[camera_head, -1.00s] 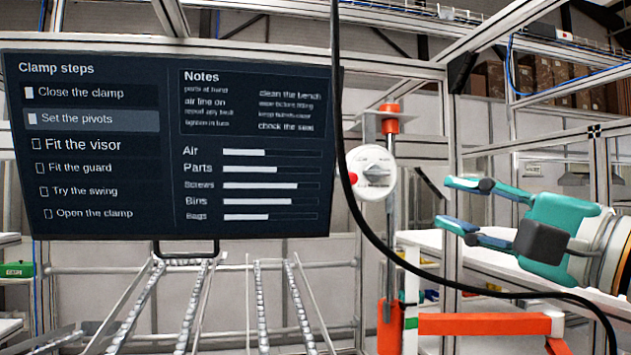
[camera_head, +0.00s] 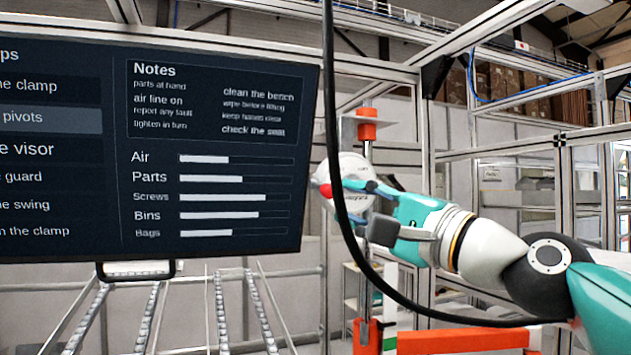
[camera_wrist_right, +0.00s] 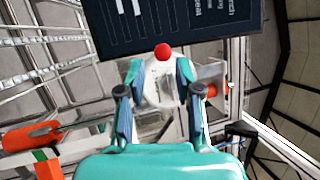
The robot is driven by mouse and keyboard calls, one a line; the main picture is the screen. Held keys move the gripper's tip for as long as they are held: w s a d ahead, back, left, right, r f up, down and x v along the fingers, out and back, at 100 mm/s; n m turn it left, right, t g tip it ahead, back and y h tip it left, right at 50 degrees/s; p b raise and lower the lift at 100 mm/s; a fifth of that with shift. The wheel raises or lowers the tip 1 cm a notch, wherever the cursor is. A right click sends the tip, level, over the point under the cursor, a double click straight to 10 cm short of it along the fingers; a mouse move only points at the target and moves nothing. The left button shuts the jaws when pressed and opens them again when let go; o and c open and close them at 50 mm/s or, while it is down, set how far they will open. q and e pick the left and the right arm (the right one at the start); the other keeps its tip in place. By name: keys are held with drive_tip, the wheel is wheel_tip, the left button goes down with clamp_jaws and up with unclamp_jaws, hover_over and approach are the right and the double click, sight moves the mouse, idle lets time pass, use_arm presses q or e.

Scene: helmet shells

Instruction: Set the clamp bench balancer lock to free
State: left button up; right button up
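The balancer lock is a white round dial (camera_head: 350,169) with a red knob (camera_head: 325,190) at its left edge. It sits in front of an upright post with orange parts. My right gripper (camera_head: 357,200) reaches in from the right and overlaps the dial's lower part. In the right wrist view, the dial (camera_wrist_right: 160,88) and its red knob (camera_wrist_right: 162,50) lie between and beyond the two spread fingers (camera_wrist_right: 158,76) of that gripper. I cannot tell whether the fingers touch the dial. The dial's markings are too small or covered to read. My left gripper is not in view.
A black cable (camera_head: 341,200) hangs close in front of the dial and crosses below the right arm. A dark screen (camera_head: 215,245) fills the left. An orange bar (camera_head: 465,341) lies below the arm. Metal rails (camera_head: 150,315) stand under the screen.

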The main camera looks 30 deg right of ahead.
sight(316, 188)
drive_tip(key=p+x, duration=0.2)
drive_tip(key=x, duration=0.6)
drive_tip(key=shift+w+r, duration=0.2)
drive_tip(key=shift+w, duration=0.05)
clamp_jaws()
drive_tip(key=shift+w+f, duration=0.1)
drive_tip(key=shift+w, duration=0.05)
drive_tip(key=shift+a, duration=0.1)
